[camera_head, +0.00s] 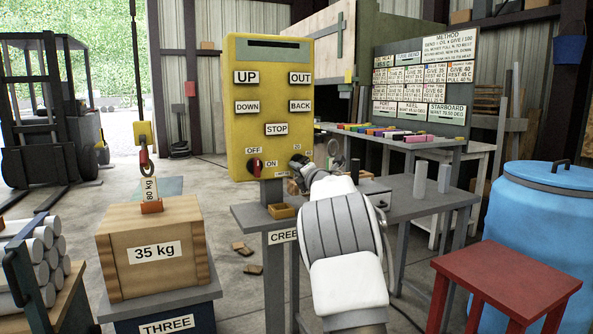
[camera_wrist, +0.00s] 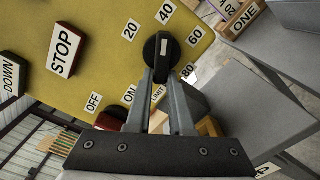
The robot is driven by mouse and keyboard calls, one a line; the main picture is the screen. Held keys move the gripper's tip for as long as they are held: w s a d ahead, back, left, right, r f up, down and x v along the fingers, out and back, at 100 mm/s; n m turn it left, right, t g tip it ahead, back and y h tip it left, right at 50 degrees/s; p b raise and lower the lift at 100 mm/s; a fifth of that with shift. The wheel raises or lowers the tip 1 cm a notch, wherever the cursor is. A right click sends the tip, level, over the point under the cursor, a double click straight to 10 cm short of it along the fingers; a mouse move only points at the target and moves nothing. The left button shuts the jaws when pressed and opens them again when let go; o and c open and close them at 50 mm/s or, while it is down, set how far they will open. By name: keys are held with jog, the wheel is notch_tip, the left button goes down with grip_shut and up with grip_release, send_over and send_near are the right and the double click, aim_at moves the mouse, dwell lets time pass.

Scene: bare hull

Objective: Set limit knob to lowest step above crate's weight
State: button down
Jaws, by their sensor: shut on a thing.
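The black limit knob (camera_wrist: 163,58) sits on the yellow control panel (camera_head: 238,110), and its white mark points at 40 in the wrist view. The steps 20, 40, 60 and 80 ring it. My gripper (camera_wrist: 162,75) is shut on the knob; in the head view my gripper (camera_head: 301,168) is at the panel's lower right and hides the knob. The wooden crate (camera_head: 120,275) bears a "35 kg" label (camera_head: 155,252). It stands on a stand marked THREE (camera_head: 168,324).
A red OFF/ON switch (camera_head: 256,166) is left of the knob, with UP, DOWN, STOP, OUT and BACK labels above. A grey bench (camera_head: 420,205), a red stool (camera_head: 505,275) and a blue barrel (camera_head: 545,225) stand to the right. Pipes (camera_head: 40,260) lie at the left.

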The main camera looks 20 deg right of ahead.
jog(key=c, duration=0.8)
grip_release()
jog(key=s+p, duration=0.1)
jog(key=s, duration=1.6)
jog(key=shift+s+d+p, duration=0.25)
jog(key=shift+d+p, duration=0.05)
jog(key=shift+p, duration=0.05)
